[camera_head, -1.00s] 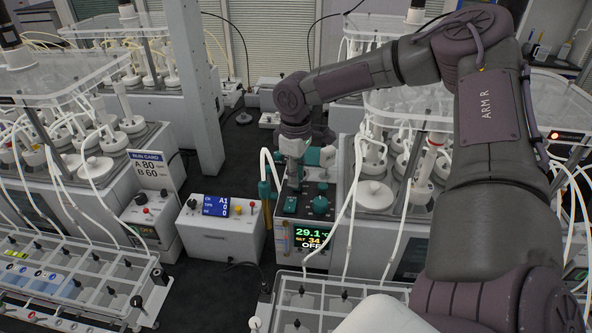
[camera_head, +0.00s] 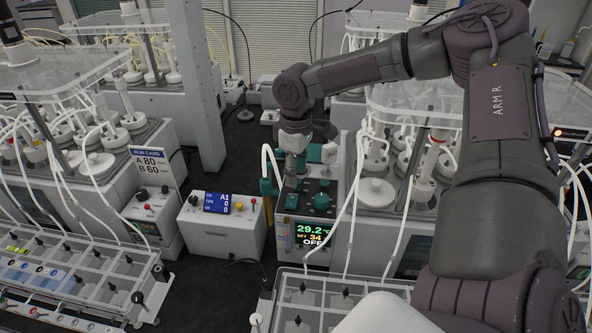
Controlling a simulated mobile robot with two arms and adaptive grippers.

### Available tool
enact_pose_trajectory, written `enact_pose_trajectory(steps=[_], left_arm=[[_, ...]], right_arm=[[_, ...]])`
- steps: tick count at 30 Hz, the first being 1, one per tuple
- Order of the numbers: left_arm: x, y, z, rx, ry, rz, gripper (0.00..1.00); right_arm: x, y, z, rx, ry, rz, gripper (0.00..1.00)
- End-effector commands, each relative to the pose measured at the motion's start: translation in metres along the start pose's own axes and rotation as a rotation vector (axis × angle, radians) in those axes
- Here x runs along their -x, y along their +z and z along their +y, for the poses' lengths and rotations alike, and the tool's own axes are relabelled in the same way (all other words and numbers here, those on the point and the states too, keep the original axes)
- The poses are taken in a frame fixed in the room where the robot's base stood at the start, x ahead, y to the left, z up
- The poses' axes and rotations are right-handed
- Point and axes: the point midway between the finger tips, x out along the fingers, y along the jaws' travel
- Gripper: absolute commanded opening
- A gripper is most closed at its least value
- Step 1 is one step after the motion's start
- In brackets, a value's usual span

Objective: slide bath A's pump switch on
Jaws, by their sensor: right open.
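The bath unit (camera_head: 341,210) stands at the centre, with teal fittings on its dark top and a front display (camera_head: 312,235) reading 29.2 °C, SET 34 and OFF. I cannot read a letter A on it. A teal block (camera_head: 293,203) and a round teal knob (camera_head: 321,202) sit on the top; I cannot tell which part is the pump switch. My right gripper (camera_head: 293,172) points down over the back left of this top, open and small in view. Whether it touches anything is unclear. My left gripper is not in view.
A white control box (camera_head: 237,235) stands left of the bath, near a run card (camera_head: 153,166) reading A 80, B 60. Reactor vessels with white tubes flank both sides. A clear-walled rack (camera_head: 85,285) is at front left. Tubes hang close to the bath's right side.

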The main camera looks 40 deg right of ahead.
Motion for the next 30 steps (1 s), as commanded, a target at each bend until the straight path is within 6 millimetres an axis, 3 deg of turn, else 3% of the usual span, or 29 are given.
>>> enact_pose_trajectory(steps=[9,15,30], left_arm=[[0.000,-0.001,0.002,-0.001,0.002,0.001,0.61],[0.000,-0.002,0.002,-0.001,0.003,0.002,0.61],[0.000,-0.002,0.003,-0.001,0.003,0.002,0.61]], right_arm=[[0.069,-0.001,0.000,0.001,0.003,0.006,0.47],[0.098,0.000,-0.001,0.001,0.002,0.002,0.47],[0.107,0.000,-0.002,0.001,0.000,0.000,0.47]])
